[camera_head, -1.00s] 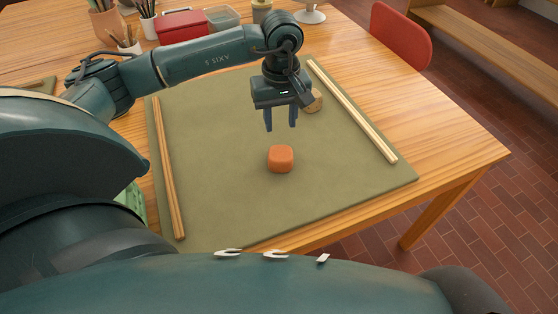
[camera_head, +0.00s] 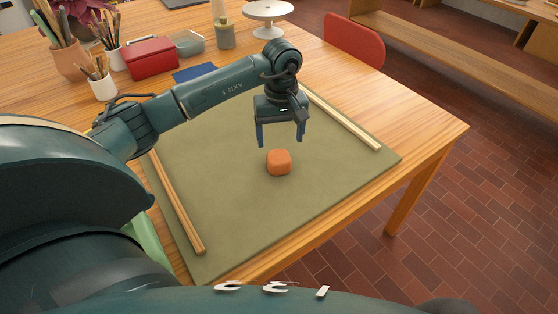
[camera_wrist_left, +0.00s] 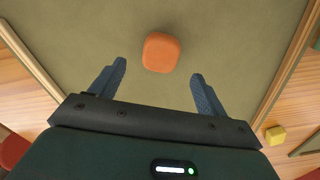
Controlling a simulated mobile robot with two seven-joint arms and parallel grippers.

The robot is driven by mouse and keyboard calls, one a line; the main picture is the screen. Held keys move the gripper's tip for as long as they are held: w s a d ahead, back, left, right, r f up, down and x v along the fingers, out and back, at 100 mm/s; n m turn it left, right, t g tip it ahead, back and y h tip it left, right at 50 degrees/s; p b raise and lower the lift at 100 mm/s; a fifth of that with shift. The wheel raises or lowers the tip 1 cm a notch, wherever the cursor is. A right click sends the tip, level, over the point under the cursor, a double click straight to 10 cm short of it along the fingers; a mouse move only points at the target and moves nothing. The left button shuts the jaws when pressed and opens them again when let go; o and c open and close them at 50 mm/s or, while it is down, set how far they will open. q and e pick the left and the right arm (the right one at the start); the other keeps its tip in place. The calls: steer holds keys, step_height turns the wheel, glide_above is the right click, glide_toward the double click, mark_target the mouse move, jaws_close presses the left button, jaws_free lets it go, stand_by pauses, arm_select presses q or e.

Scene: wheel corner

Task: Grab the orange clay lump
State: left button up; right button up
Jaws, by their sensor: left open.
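The orange clay lump (camera_head: 279,162) is a rounded block on the olive mat (camera_head: 235,215), near its middle. My left gripper (camera_head: 280,143) is open and empty above the mat, its fingers pointing down just behind the lump in the head view. In the left wrist view the lump (camera_wrist_left: 161,52) lies ahead of the two parted fingertips (camera_wrist_left: 159,69), roughly centred between them and not touched. My right gripper is not in view.
Wooden strips lie along the mat's left (camera_head: 177,203) and right (camera_head: 341,118) edges. A red box (camera_head: 151,58), a brush cup (camera_head: 102,85) and a white stand (camera_head: 268,12) are at the back. A red chair (camera_head: 355,39) is beyond the table. The mat's front is clear.

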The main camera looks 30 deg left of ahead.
mark_target(279, 154)
arm_select(q)
step_height(279, 154, down, 9)
steer(key=shift+s+a+r+p, duration=0.1)
steer(key=shift+a+r+p, duration=0.1)
steer(key=shift+p, duration=0.25)
steer(key=shift+c, duration=0.5)
steer(key=c, duration=1)
steer(key=shift+c, duration=0.6)
steer(key=shift+r, duration=0.15)
